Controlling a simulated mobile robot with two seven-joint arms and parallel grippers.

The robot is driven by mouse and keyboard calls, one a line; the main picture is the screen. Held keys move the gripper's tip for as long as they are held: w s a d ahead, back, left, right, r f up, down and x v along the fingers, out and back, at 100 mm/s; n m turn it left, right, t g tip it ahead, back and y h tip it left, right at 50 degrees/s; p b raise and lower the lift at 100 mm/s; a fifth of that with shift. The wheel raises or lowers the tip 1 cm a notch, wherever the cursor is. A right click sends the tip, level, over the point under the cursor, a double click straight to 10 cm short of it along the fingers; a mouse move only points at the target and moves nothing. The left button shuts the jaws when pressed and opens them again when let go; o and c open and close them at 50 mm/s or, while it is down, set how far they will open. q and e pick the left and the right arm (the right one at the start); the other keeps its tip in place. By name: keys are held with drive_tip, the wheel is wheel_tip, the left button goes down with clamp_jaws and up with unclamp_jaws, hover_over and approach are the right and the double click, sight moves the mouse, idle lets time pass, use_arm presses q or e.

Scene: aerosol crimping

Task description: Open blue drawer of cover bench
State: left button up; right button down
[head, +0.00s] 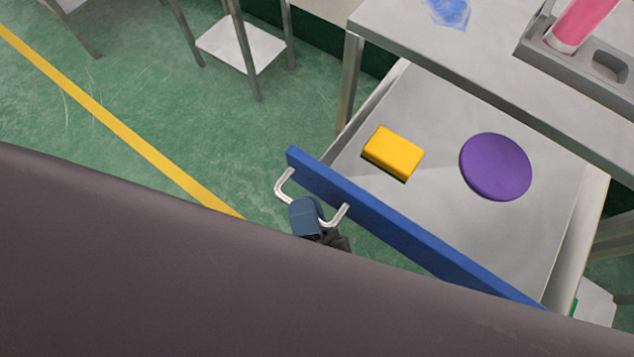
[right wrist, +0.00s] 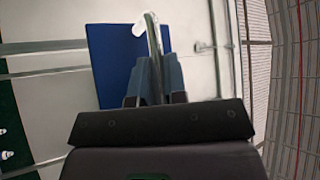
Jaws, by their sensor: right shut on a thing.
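The blue drawer front (head: 400,225) stands well out from the cover bench (head: 440,50) in the head view, so the drawer is open. A yellow block (head: 393,152) and a purple disc (head: 495,166) lie inside on the grey drawer floor. My right gripper (head: 318,222) is at the metal handle (head: 285,184), shut on its bar. In the right wrist view the blue front (right wrist: 108,60) and the handle (right wrist: 154,40) show, with the handle between the fingers. My left gripper is not in view.
On the bench top are a grey holder (head: 570,60) with a pink cylinder (head: 585,20) and a crumpled blue item (head: 448,12). A steel-legged stand (head: 240,48) is behind. Green floor with a yellow line (head: 120,130) is clear at left. My dark body hides the lower foreground.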

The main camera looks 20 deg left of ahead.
drive_tip(key=shift+s, duration=0.15)
drive_tip(key=c, duration=1.2)
unclamp_jaws()
drive_tip(key=shift+o, duration=0.2)
drive_tip(key=shift+s, duration=0.1)
drive_tip(key=v, duration=1)
drive_tip(key=shift+s+d, duration=0.2)
drive_tip(key=shift+s, duration=0.05)
drive_tip(key=shift+f, duration=0.1)
